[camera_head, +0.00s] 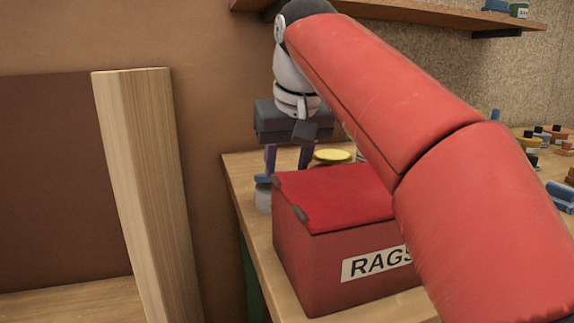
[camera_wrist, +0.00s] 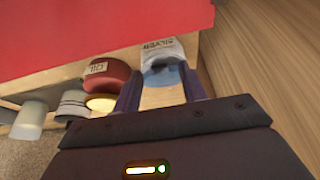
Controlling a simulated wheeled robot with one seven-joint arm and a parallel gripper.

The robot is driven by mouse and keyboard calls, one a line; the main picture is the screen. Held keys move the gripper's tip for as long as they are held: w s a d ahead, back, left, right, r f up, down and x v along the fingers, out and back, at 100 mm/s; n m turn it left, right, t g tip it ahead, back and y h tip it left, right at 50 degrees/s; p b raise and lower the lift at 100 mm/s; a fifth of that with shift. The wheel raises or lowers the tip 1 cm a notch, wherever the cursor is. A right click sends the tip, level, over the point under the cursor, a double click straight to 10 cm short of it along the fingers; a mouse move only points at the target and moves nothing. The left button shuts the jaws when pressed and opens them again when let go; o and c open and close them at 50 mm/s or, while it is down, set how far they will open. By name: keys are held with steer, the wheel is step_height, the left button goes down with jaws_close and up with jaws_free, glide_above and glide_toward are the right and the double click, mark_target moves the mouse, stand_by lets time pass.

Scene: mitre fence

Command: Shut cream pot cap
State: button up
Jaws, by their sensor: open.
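A small pale grey pot with a blue cap stands on the bench behind the rag box; the head view shows its body (camera_head: 263,200) and the blue cap (camera_head: 262,179) at its top. In the wrist view the pot (camera_wrist: 163,50) carries a label reading SILVER, and the blue cap (camera_wrist: 160,77) lies between my finger tips. I cannot tell how far the cap is open. My gripper (camera_head: 287,160) is open and points down, with its left finger close to the pot in the head view. In the wrist view the fingers (camera_wrist: 163,92) stand apart, and contact is unclear.
A red box (camera_head: 330,260) marked RAGS stands in front of the pot. A yellow-topped pot (camera_head: 332,155) is close by. In the wrist view a red OIL tin (camera_wrist: 107,75), a striped pot (camera_wrist: 72,106) and a grey cup (camera_wrist: 33,115) stand nearby. A wooden post (camera_head: 145,190) rises at left.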

steer(key=shift+w+f, duration=0.15)
steer(key=shift+f, duration=0.35)
jaws_close()
steer(key=f+b, duration=0.1)
steer(key=f+t+b, duration=0.1)
steer(key=b, duration=0.1)
steer(key=shift+s, duration=0.35)
steer(key=shift+d+f, duration=0.1)
steer(key=shift+f, duration=0.05)
jaws_free()
steer(key=shift+s, duration=0.1)
